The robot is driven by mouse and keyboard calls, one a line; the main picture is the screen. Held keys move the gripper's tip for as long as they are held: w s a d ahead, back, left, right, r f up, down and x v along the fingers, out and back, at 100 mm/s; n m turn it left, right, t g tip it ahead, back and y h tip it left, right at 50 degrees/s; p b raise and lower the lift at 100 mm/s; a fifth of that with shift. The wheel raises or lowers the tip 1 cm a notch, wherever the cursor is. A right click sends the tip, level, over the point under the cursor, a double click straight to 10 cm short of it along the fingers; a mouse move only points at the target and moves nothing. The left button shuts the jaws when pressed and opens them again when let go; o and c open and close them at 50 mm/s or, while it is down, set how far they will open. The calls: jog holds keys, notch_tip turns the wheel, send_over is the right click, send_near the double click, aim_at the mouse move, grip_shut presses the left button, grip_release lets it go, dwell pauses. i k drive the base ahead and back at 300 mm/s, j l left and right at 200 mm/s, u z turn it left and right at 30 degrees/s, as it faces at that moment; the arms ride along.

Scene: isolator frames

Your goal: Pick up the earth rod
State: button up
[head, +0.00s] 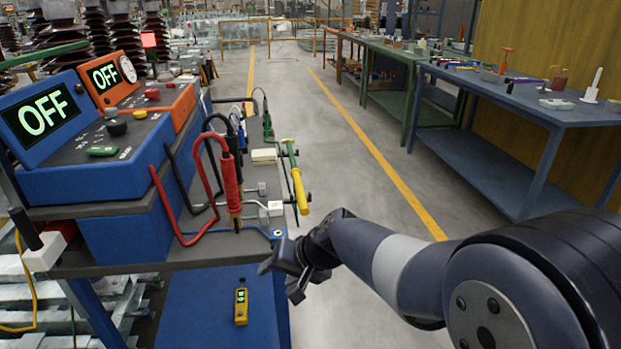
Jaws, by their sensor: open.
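The earth rod (299,190) appears to be the slim yellow and green rod at the right side of the cart, near the middle of the picture. It lies lengthwise, running away from me, with dark knobs or clips beside it. My gripper (281,281) is in front of the cart's near right corner, closer to me than the rod and a little below it. Its dark fingers are apart and nothing is between them. The gripper does not touch the rod.
The cart's grey shelf (120,262) carries a blue box (90,165) and an orange box (150,98), both reading OFF. Red and black leads with a red probe (230,180) stand close left of the rod. A yellow meter (241,306) is below. The aisle at right is clear.

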aim_at(295, 173)
jog(key=i+l, duration=0.3)
jog(key=l, duration=0.2)
jog(key=i+l, duration=0.1)
jog(key=i, duration=1)
jog(key=l+u, duration=0.05)
